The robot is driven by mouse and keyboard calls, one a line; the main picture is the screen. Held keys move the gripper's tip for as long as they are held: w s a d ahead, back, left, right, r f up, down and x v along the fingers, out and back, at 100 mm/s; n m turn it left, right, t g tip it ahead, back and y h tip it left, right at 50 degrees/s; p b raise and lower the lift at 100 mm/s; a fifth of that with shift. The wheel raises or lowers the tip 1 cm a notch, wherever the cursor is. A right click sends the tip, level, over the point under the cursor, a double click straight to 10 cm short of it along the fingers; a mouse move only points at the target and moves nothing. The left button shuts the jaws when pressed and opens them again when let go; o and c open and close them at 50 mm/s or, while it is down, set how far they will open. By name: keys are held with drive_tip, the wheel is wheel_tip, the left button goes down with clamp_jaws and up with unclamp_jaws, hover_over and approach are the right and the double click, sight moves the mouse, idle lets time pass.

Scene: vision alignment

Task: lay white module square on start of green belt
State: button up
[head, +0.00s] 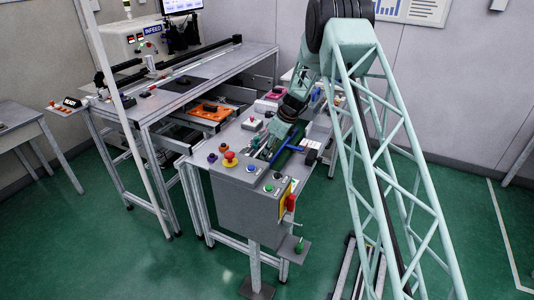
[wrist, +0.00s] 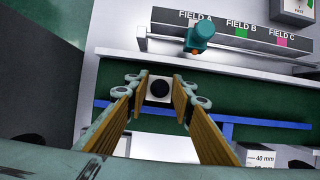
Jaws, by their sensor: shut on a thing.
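In the wrist view a white square module (wrist: 159,99) with a black round spot on top sits between the fingertips of my gripper (wrist: 158,92). The fingers are closed on it from both sides. Below it in that view is the dark green belt (wrist: 265,105), crossed by a blue bar (wrist: 250,123). I cannot tell whether the module touches the belt. In the head view my gripper (head: 264,146) is small and low over the bench, and the green belt (head: 287,155) shows partly beside it. The module cannot be made out there.
A grey panel marked FIELD A, FIELD B and FIELD C (wrist: 240,45) runs along the belt's far side, with a teal knob (wrist: 201,36) on its front. A 40 mm label (wrist: 262,158) lies at lower right. A control box (head: 245,195) stands before the bench in the head view.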

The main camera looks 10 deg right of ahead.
drive_tip(key=shift+f, duration=0.1)
drive_tip(key=o, duration=0.9)
drive_tip(key=v, duration=1.2)
idle(0.4)
